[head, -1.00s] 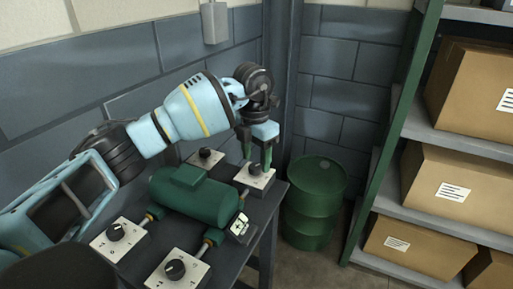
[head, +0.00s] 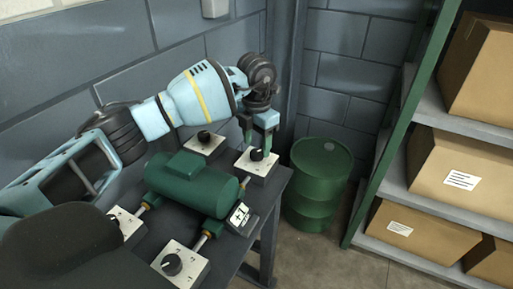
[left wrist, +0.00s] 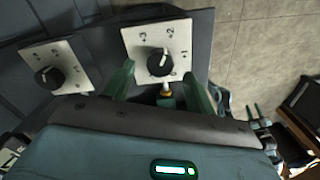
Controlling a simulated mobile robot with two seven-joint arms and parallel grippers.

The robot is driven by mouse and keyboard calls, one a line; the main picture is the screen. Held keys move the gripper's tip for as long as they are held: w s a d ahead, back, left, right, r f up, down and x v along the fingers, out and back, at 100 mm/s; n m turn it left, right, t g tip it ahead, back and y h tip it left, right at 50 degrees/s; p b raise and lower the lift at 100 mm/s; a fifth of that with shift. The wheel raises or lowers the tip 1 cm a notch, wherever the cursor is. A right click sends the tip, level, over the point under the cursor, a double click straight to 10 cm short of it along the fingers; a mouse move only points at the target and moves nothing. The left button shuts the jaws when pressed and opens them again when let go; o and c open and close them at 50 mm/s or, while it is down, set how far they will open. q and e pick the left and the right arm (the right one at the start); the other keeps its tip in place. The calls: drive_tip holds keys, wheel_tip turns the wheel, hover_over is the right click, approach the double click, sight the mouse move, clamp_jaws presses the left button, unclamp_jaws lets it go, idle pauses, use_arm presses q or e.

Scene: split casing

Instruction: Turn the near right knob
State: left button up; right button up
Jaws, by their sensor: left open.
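The near right knob (head: 172,264) is a black dial on a white square plate, at the bottom of the head view, with nothing touching it. My left gripper (head: 258,147) is away from it, at the far right knob (head: 257,155). Its green fingers are open and point down, one on either side of that dial. In the left wrist view the far right knob (left wrist: 160,62) sits beyond the open fingers, its white mark pointing up in the picture. I cannot tell whether the fingers touch it. A possible right gripper (left wrist: 268,122) shows small and unclear at the right edge.
A green drum (head: 320,190) and shelves with boxes (head: 455,180) stand right.

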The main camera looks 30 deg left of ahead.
sight(257, 156)
use_arm(q)
drive_tip(key=shift+f, duration=1.3)
drive_tip(key=shift+c, duration=0.5)
drive_tip(key=c, duration=0.9)
drive_tip(key=shift+m, duration=0.3)
drive_tip(key=m, duration=1.1)
